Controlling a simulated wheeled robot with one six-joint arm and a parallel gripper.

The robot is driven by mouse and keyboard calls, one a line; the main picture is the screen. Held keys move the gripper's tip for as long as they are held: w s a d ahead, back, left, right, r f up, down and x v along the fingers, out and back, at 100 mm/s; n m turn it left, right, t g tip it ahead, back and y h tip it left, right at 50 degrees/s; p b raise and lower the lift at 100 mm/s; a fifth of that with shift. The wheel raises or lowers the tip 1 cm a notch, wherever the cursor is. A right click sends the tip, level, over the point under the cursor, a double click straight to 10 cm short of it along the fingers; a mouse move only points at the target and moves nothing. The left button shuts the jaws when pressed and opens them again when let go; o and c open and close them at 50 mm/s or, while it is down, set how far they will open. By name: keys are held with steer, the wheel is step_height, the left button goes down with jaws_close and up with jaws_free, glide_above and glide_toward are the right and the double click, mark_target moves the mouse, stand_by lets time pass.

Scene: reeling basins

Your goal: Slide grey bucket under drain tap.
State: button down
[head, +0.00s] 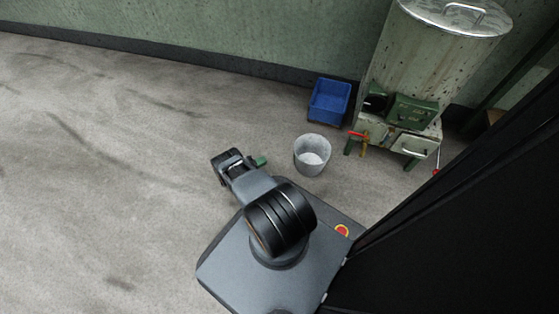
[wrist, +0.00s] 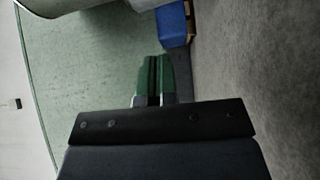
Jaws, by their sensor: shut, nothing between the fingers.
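The grey bucket (head: 304,166) stands upright on the floor, in the middle of the head view, with a pale patch inside. The drain tap (head: 364,150), brass with a red handle, sticks out low on the left front of the green-grey boiler (head: 402,58). The bucket stands to the left of the tap and apart from it. My gripper (head: 260,161) is just left of the bucket, with a visible gap between them. Its green fingers are together and empty; they also show in the wrist view (wrist: 158,78). The bucket cannot be made out for certain in the wrist view.
A blue crate (head: 329,101) lies behind the bucket against the wall; it also shows in the wrist view (wrist: 174,26). A large black panel (head: 470,220) fills the lower right. The floor on the left is clear.

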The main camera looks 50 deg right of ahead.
steer(key=s+a+x, duration=0.1)
steer(key=s+x, duration=0.1)
steer(key=x, duration=1)
steer(key=shift+s+b, duration=0.4)
